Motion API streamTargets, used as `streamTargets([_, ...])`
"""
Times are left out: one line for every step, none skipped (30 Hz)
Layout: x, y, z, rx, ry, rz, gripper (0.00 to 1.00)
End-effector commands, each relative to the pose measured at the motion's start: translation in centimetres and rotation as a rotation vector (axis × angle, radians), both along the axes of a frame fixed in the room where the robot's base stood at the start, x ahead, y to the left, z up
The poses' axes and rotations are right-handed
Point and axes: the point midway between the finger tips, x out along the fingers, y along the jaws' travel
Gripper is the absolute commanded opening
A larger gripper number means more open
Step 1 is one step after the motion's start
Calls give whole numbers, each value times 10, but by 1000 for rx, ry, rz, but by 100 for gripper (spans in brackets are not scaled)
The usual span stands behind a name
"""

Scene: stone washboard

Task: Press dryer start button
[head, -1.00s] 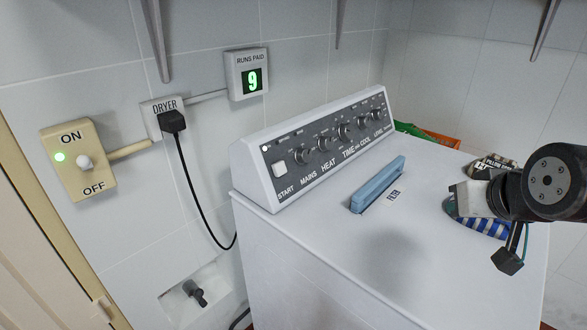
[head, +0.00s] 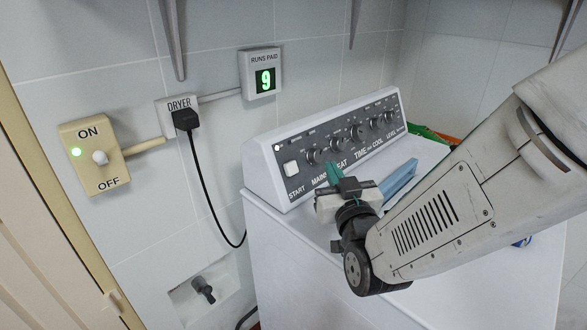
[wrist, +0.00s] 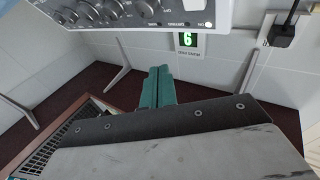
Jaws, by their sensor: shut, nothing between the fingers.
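The dryer's white square start button (head: 291,168) is at the left end of the dark control panel (head: 352,136), above the word START. A small white light shows above it. My gripper (head: 331,171) is in front of the panel, right of the button in the head view, with its teal fingers shut and empty. The fingers cover part of the MAINS and HEAT lettering. The gap to the panel is hard to judge. In the wrist view, which is upside down, the shut fingers (wrist: 160,71) point toward the panel (wrist: 105,10) at the top.
The wall switch (head: 98,157) has a green light lit beside ON. The dryer plug (head: 186,119) is in its socket, its black cable hanging down. The runs-paid display (head: 265,80) reads 9.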

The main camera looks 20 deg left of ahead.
Motion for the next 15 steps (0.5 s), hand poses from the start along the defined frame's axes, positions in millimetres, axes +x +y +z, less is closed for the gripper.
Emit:
streamTargets([0, 0, 0, 0, 0, 0, 0])
streamTargets([0, 0, 0, 0, 0, 0, 0])
streamTargets([0, 0, 0, -1, 1, 0, 0])
streamTargets([1, 1, -1, -1, 1, 0, 0])
streamTargets([1, 2, -1, -1, 1, 0, 0])
streamTargets([2, 4, -3, -1, 2, 0, 0])
streamTargets([3, 6, -3, -1, 2, 1, 0])
streamTargets([3, 8, -5, -1, 2, 1, 0])
streamTargets([5, 12, -6, 0, 2, 1, 0])
streamTargets([6, 15, -8, 0, 2, 1, 0])
streamTargets([8, 19, -10, -1, 3, 1, 0])
streamTargets([10, 23, -12, 0, 2, 1, 0])
streamTargets([11, 27, -14, 0, 2, 1, 0])
streamTargets([13, 31, -16, 0, 2, 0, 0])
streamTargets([15, 36, -18, 0, 2, 1, 0])
